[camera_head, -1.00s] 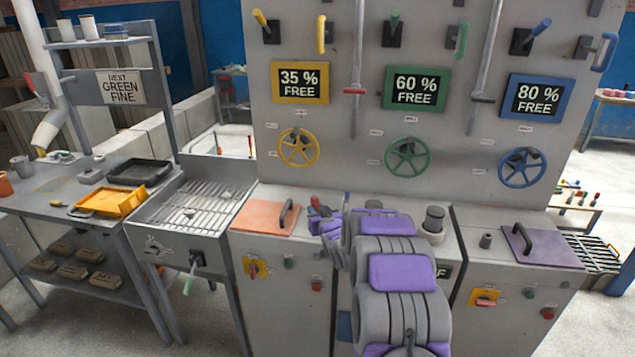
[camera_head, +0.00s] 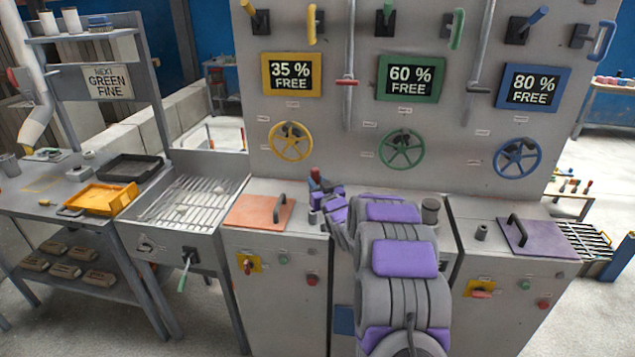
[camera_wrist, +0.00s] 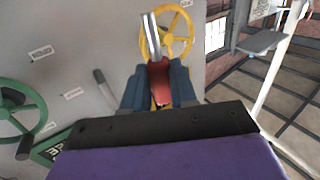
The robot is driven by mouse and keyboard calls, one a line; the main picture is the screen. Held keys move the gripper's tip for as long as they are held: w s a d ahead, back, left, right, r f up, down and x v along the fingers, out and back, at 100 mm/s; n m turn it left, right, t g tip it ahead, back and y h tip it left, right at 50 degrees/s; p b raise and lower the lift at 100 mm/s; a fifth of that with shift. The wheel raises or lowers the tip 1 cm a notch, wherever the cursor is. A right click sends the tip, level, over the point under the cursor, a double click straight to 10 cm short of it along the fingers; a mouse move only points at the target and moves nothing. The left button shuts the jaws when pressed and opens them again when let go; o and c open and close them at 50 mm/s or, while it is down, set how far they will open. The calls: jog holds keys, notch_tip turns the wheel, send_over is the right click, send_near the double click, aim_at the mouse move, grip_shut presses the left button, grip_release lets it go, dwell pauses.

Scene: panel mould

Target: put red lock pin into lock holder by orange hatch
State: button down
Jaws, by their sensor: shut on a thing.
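My gripper (camera_head: 328,192) is shut on the red lock pin (camera_head: 315,176), above the cabinet top to the right of the orange hatch (camera_head: 258,211). In the wrist view, the blue fingers of my gripper (camera_wrist: 157,88) close on the pin's red part (camera_wrist: 158,78), and its metal shaft (camera_wrist: 150,35) sticks out beyond them. The orange hatch lies flat and has a dark handle. A small grey stub (camera_head: 315,217), apparently the lock holder, stands right of the hatch just below my gripper. My gripper and arm partly cover this area.
The upright panel with yellow (camera_head: 291,142), green (camera_head: 401,149) and blue (camera_head: 517,158) wheels rises behind my gripper. A purple hatch (camera_head: 527,238) and another grey stub (camera_head: 482,232) are at right. A wider grey cylinder (camera_head: 430,211) stands behind my arm.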

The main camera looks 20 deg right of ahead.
jog(key=shift+a+f+b, duration=0.15)
jog(key=shift+f+b, duration=0.3)
jog(key=shift+f, duration=2.1)
jog(key=shift+a, duration=0.45)
jog(key=shift+d, duration=0.5)
jog(key=shift+a+p, duration=0.4)
jog(key=shift+p, duration=0.05)
jog(key=shift+f+b, duration=0.4)
jog(key=shift+f, duration=2.3)
